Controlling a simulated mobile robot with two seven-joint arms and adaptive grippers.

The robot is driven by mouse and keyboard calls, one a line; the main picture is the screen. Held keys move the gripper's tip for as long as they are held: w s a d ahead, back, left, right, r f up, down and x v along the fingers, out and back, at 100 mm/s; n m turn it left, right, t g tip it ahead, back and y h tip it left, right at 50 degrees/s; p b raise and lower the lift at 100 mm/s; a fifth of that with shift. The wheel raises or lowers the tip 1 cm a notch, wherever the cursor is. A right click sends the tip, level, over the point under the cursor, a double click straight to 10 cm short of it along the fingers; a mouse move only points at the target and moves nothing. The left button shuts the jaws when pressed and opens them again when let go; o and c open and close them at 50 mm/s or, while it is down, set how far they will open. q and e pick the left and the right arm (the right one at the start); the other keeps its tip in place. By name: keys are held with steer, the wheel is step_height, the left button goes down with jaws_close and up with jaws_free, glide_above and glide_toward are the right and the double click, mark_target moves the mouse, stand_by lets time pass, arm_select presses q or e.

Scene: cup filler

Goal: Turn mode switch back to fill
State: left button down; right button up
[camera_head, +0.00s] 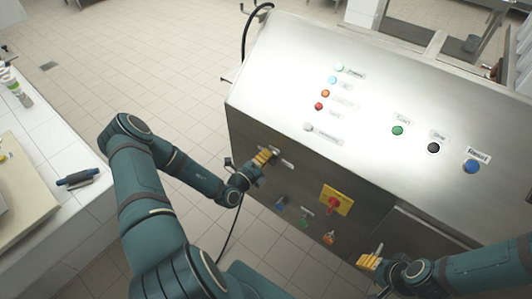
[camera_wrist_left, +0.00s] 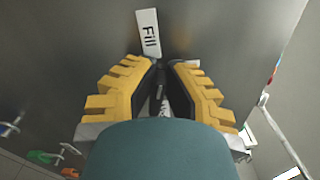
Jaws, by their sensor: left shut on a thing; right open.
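The mode switch is mostly hidden between the yellow fingers of my left gripper (camera_head: 263,158). In the left wrist view, my left gripper (camera_wrist_left: 165,85) is shut on the dark switch knob (camera_wrist_left: 161,91). A white label reading "Fill" (camera_wrist_left: 149,33) sits on the panel just beyond the fingertips. I cannot tell exactly which way the switch points. My right gripper (camera_head: 370,262) is open and empty in front of the lower right part of the machine's front panel.
The steel machine (camera_head: 270,75) carries several coloured buttons on its sloped top. A red knob on a yellow plate (camera_head: 335,203) sits on the front panel between my grippers. Small coloured fittings (camera_head: 304,222) are below it. A counter (camera_head: 70,200) stands at the left.

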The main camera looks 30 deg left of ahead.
arm_select(q)
steer(key=shift+f+n+p, duration=0.2)
steer(key=shift+n+p, duration=0.25)
steer(key=shift+n, duration=1.05)
steer(key=c, duration=1)
jaws_free()
steer(key=s, duration=0.8)
steer(key=s+a, duration=0.1)
steer(key=s, duration=0.3)
steer(key=shift+d, duration=0.1)
